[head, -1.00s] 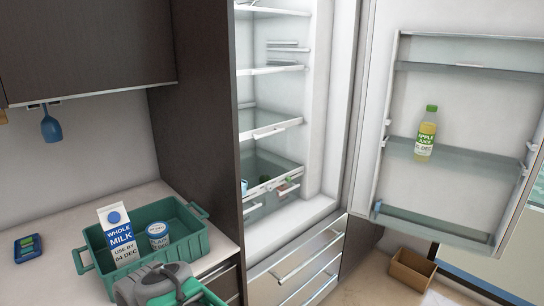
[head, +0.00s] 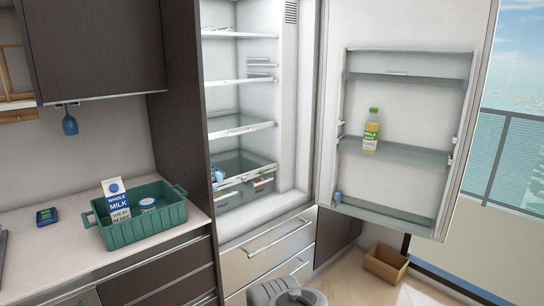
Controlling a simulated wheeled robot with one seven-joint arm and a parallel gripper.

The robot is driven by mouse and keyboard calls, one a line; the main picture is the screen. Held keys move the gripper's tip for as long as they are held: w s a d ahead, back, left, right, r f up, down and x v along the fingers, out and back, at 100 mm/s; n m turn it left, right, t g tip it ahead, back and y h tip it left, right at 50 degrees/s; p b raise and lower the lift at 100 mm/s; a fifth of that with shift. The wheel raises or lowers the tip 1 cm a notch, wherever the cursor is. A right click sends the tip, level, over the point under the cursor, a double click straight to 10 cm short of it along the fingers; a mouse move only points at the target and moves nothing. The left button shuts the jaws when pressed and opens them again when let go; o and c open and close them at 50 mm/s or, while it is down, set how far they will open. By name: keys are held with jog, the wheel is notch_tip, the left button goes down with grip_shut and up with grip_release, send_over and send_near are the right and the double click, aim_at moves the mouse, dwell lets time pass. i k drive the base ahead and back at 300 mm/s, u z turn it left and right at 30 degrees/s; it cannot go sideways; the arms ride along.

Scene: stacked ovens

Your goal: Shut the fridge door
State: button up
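The fridge door (head: 478,110) stands wide open on the right, its shelved inner face toward me. A bottle of apple juice (head: 371,132) stands on the door's middle shelf. A small blue item (head: 338,198) is at the left end of the door's bottom shelf. The fridge interior (head: 237,105) is open to view, with several shelves and a few small items low down. A grey rounded part of my arm shows at the bottom edge, in front of the lower drawers. My gripper's fingers are not visible.
A green crate (head: 150,232) with a milk carton (head: 117,200) and a white-and-blue tub (head: 147,205) sits on the left counter. Closed drawers (head: 262,240) lie below the fridge. A cardboard box (head: 386,266) stands on the floor below the door. A window is at far right.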

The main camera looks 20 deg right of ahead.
aim_at(442, 113)
jog(key=z, duration=0.45)
jog(key=i, duration=0.55)
jog(key=z, duration=0.85)
jog(key=i, duration=0.95)
jog(key=u, duration=0.6)
jog(key=i, duration=0.95)
jog(key=u, duration=0.7)
jog(key=k, duration=0.5)
jog(key=z, duration=3.9)
jog(key=i, duration=2.15)
jog(key=u, duration=0.05)
